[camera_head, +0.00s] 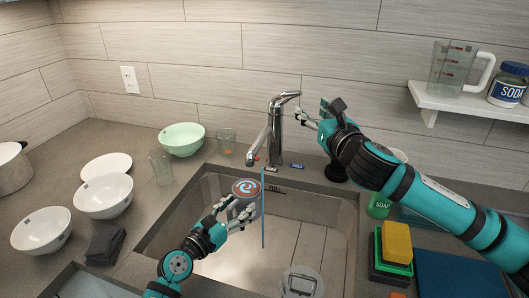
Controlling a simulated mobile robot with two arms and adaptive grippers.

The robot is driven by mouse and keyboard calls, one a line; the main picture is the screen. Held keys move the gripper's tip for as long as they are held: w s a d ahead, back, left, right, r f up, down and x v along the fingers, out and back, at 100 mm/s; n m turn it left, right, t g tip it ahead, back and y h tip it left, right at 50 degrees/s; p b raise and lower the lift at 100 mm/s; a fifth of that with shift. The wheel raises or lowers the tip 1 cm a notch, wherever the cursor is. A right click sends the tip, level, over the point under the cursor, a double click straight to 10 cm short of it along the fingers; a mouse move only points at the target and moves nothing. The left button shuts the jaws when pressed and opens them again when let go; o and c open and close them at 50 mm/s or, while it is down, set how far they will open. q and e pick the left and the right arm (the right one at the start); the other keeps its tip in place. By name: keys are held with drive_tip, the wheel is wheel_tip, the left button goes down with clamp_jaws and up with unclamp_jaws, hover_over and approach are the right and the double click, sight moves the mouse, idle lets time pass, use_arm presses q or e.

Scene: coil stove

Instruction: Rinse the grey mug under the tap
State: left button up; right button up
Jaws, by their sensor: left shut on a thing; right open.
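The grey mug (246,188) is in my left gripper (236,212), over the left part of the sink (320,212). A round face with a red and pale blue pattern shows on it; the fingers hide part of its side. The chrome tap (276,128) stands behind the sink, its spout end (250,160) above and behind the mug in the picture. A thin blue vertical line (263,225) runs just right of the mug; I cannot tell whether it is water. My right gripper (304,116) is open beside the tap's upper part; contact is unclear.
Bowls (103,207), a green bowl (182,138) and glasses (160,167) stand on the left counter. A clear container (301,283) is at the sink's front. A soap bottle (379,207) and yellow sponge (397,240) are right. A shelf (445,103) is above right.

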drive_tip(key=shift+a+r+m, duration=0.15)
drive_tip(key=shift+m, duration=0.55)
drive_tip(key=c, duration=0.4)
drive_tip(key=m, duration=0.2)
drive_tip(key=r+m, duration=0.1)
drive_tip(key=m, duration=0.1)
drive_tip(key=shift+a, duration=0.3)
drive_tip(key=c, duration=0.5)
drive_tip(key=m, duration=0.2)
drive_tip(key=r+m, duration=0.1)
drive_tip(key=m, duration=0.2)
drive_tip(key=shift+a+r+m, duration=0.2)
drive_tip(key=shift+a+m, duration=0.15)
drive_tip(key=shift+m, duration=0.05)
clamp_jaws()
drive_tip(key=w+m, duration=0.4)
drive_tip(key=m, duration=0.8)
drive_tip(key=w+a+m+t, duration=0.1)
drive_tip(key=w+m, duration=0.4)
drive_tip(key=m, duration=0.7)
drive_tip(key=shift+w+a+r+m, duration=0.2)
drive_tip(key=shift+r+m, duration=0.1)
drive_tip(key=shift+r, duration=0.05)
